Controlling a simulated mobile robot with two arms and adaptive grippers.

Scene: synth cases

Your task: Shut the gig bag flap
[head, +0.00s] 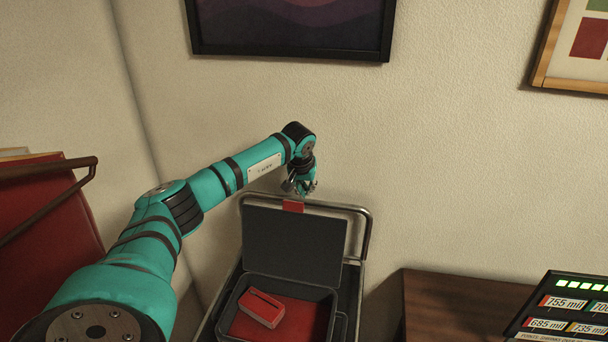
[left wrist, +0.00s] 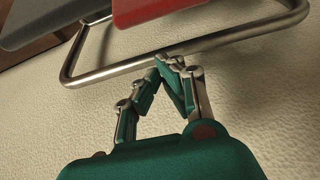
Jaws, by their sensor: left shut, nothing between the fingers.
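The gig bag (head: 329,321) is a dark case with a red lining, standing open. Its dark flap (head: 295,243) stands raised at the back, with a red tab (head: 293,206) on its top edge. In the left wrist view, the grey flap (left wrist: 48,18) and red tab (left wrist: 155,9) show at the top. My left gripper (head: 302,192) is shut and empty, just above the tab by the wall. In the left wrist view its fingertips (left wrist: 172,62) are close to the metal rail; I cannot tell whether they touch it. My right gripper is in neither view.
A red slotted box (head: 262,308) lies inside the bag. A bent metal rail (head: 367,225) rises behind the flap, also seen in the left wrist view (left wrist: 235,37). A wooden cabinet (head: 450,305) with a lit display (head: 570,308) stands right. A red chair-like object (head: 45,215) stands left.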

